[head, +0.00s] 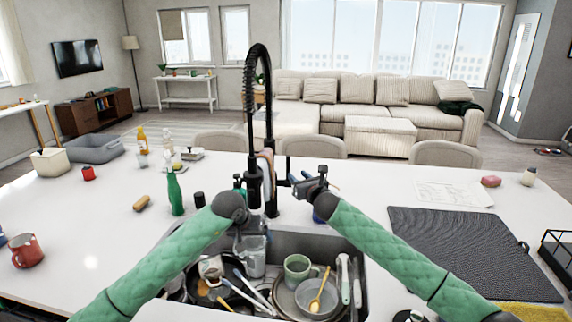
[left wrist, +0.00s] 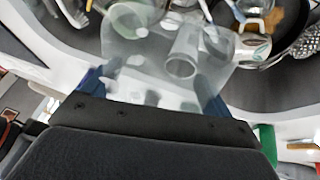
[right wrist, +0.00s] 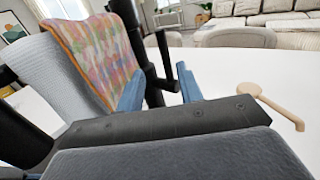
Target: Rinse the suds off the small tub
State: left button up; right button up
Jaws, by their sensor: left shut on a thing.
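The small tub (left wrist: 150,75) is clear and see-through, with white suds patches (left wrist: 137,60) on it in the left wrist view. My left gripper (left wrist: 152,92) is shut on it, a blue finger at each side. In the head view my left gripper (head: 246,236) holds it over the back of the sink (head: 290,243), below the black spring-neck faucet (head: 254,180). My right gripper (right wrist: 160,88) has its blue fingers apart beside the faucet, with a black post or lever showing between them. In the head view the right gripper (head: 303,185) is right of the faucet. No water is visible.
The sink holds a green mug (head: 297,268), a pan, bowls and utensils. A patterned cloth (right wrist: 105,50) hangs by the faucet. A green bottle (head: 174,192) stands to the left. A dark drying mat (head: 460,245) lies right. The counter behind the faucet is mostly clear.

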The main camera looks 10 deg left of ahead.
aim_at(289, 166)
jog(key=x, duration=1.2)
jog(key=shift+w+d+f, duration=0.1)
jog(key=shift+w+f, duration=0.1)
jog(key=shift+w, duration=0.2)
grip_shut()
